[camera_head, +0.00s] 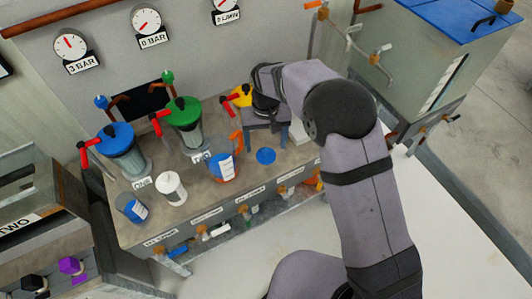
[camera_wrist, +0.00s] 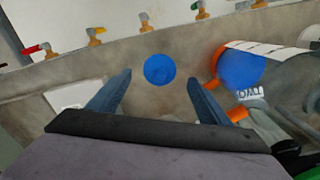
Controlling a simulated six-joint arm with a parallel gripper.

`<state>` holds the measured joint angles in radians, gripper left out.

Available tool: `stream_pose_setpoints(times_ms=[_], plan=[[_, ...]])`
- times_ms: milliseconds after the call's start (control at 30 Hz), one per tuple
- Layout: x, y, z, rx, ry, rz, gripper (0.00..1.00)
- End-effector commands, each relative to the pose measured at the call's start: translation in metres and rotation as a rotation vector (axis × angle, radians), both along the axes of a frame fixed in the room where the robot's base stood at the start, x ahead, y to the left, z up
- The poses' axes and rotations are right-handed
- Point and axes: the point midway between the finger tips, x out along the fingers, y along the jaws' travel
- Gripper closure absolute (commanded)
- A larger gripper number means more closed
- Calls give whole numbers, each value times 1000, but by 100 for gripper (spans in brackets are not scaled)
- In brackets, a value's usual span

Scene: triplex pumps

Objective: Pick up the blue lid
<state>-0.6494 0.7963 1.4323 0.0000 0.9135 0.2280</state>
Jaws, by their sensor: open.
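The blue lid (camera_head: 265,156) is a small round disc lying flat on the bench top. In the wrist view the blue lid (camera_wrist: 159,70) shows just beyond and between my fingertips, with nothing covering it. My gripper (camera_head: 267,136) points down at the bench, behind the lid in the head view. In the wrist view my gripper (camera_wrist: 159,79) has its two blue-grey fingers spread wide, one on each side of the lid's line. Nothing is held between them. The exact height of the fingertips above the bench is hard to tell.
Blue-topped (camera_head: 122,145) and green-topped (camera_head: 185,120) pumps stand farther left. Taps (camera_wrist: 96,36) line the bench front.

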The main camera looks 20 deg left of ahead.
Motion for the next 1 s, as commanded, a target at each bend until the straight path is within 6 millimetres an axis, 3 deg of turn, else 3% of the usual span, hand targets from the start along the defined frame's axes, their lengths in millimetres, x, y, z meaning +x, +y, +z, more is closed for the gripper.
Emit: stream_pose_setpoints(times_ms=[300, 600, 667, 800, 1000], plan=[[-1, -2, -35, 0, 1, 0, 28], [-1, -1, -40, 0, -1, 0, 28], [-1, -1, -40, 0, -1, 0, 38], [-1, -1, -40, 0, -1, 0, 71], [-1, -1, -40, 0, -1, 0, 72]])
